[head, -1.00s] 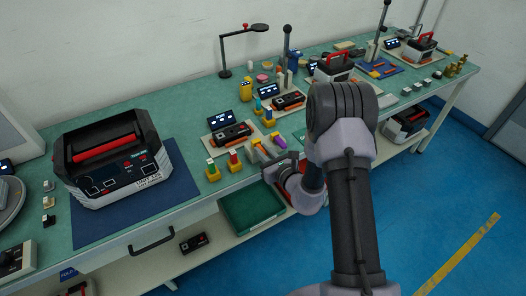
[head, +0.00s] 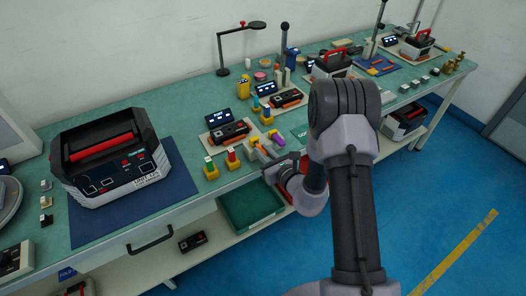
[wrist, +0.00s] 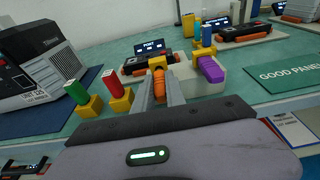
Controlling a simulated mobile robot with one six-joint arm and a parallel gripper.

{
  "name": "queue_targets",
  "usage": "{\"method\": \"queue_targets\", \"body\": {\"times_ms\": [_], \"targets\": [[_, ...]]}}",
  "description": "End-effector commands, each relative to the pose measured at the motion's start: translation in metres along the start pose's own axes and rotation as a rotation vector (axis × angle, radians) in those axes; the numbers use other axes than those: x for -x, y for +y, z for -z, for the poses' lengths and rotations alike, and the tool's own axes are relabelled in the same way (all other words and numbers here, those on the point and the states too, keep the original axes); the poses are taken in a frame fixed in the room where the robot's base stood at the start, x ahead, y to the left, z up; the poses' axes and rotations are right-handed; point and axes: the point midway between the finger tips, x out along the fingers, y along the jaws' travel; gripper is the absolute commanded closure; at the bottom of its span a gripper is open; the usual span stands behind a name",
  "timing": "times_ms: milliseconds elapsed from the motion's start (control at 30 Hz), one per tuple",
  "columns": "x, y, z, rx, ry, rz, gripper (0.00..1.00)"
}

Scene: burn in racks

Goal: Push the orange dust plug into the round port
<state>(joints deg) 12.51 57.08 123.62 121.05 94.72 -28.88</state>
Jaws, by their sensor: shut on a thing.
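The orange dust plug (wrist: 158,64) is held between the fingers of my gripper (wrist: 159,84), which is shut on it. In the wrist view its front end points at the black and orange unit (wrist: 138,67) on a pale board. A small screen reading PORT (wrist: 152,46) stands behind that unit. The round port itself is hidden behind the plug, and I cannot tell whether the plug touches it.
Green (wrist: 76,92) and red (wrist: 112,84) plugs stand in yellow holders at left. A purple plug (wrist: 210,69) lies close on the right of my fingers. A yellow holder (wrist: 204,53) stands behind. A green sign (wrist: 288,74) lies at right.

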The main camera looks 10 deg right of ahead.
Motion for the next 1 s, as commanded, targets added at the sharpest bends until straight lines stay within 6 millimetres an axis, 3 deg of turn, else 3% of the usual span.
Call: {"method": "queue_targets", "body": {"times_ms": [1000], "targets": [[0.022,0.001,0.0,0.002,-0.006,-0.022,1.0]]}}
